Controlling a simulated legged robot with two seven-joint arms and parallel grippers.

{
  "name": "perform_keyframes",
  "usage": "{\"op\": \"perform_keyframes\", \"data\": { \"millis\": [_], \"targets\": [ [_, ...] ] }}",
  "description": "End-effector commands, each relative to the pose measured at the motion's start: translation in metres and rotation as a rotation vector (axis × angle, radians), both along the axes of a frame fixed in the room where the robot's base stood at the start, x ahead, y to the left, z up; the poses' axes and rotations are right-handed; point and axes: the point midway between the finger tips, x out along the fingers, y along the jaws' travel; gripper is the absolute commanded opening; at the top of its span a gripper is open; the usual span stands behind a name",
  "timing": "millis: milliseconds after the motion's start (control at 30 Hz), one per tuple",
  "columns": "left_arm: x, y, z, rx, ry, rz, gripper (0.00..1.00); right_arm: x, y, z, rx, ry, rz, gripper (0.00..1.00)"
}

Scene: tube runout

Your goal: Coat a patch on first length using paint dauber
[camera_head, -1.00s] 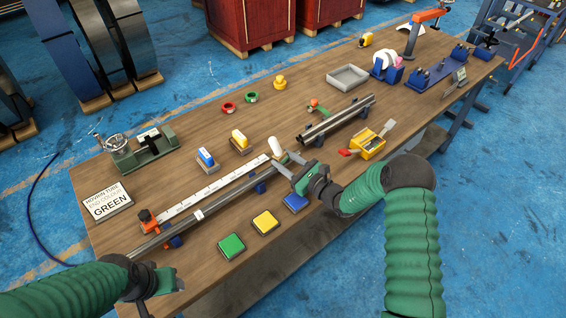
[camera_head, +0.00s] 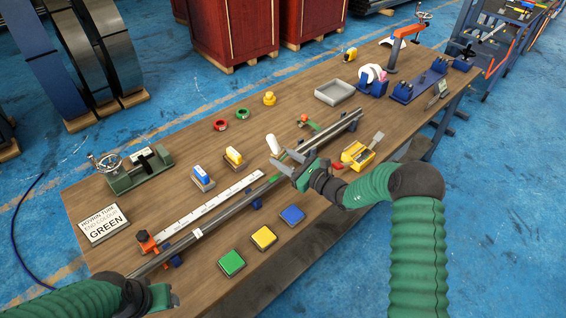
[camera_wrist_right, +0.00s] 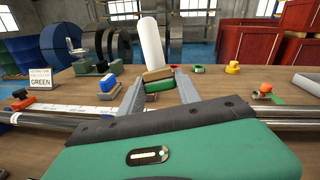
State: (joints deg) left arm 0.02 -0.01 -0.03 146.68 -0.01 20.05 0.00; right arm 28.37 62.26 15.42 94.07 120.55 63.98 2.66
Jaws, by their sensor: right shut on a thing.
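My right gripper (camera_head: 283,160) is shut on the paint dauber, which has a white handle (camera_head: 273,144). In the right wrist view the dauber shows a white handle (camera_wrist_right: 151,42), a brown block and a green underside (camera_wrist_right: 160,86) between the fingers (camera_wrist_right: 159,78). It is held above the table near the far end of the white scale. The first length (camera_head: 215,220) is a grey tube lying along the scale; a small green patch (camera_head: 274,179) shows near its far end. My left gripper (camera_head: 162,298) is at the lower left, its jaws unclear.
Green (camera_head: 231,263), yellow (camera_head: 263,237) and blue (camera_head: 292,214) pads lie in front of the tube. More tubes (camera_head: 335,132) lie at right.

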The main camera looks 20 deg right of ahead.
Motion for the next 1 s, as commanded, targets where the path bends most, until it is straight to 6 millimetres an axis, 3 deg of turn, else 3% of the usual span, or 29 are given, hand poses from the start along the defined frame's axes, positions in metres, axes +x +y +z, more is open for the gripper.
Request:
{"op": "perform_keyframes", "data": {
  "millis": [233, 1000],
  "targets": [
    [0.000, 0.000, 0.010, 0.000, 0.000, -0.001, 0.54, 0.004, -0.003, 0.019, 0.002, 0.000, 0.004, 0.00],
    [0.000, 0.000, 0.009, 0.000, 0.000, -0.001, 0.54, 0.004, -0.003, 0.019, 0.000, 0.000, 0.003, 0.00]
  ]
}}
